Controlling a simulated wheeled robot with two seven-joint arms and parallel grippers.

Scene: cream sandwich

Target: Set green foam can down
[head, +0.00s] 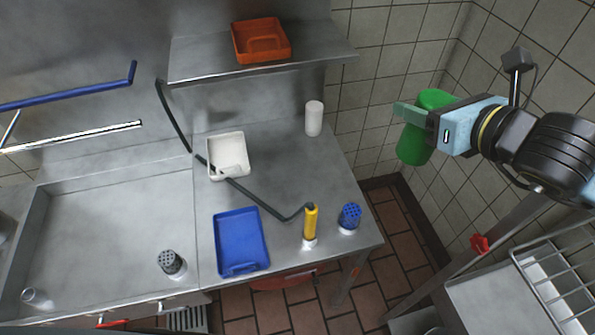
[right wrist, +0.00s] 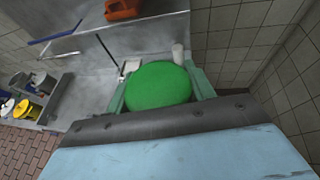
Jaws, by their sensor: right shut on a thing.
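The green foam can (head: 415,143) is held in the air to the right of the steel counter, in front of the tiled wall. My right gripper (head: 408,113) is shut on it, with the arm coming in from the right. In the right wrist view the can's round green end (right wrist: 158,85) fills the space between the two pale green fingers. The can looks slightly tilted in the head view and touches nothing but the gripper. My left gripper is not in view.
The steel counter (head: 285,165) holds a white tray (head: 228,145), a blue tray (head: 222,240), a white cylinder (head: 314,118), a yellow spray handle (head: 310,222) and a blue-topped shaker (head: 349,216). An orange bin (head: 262,28) sits on the shelf. A wire rack (head: 555,275) stands lower right. The counter's right-middle is clear.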

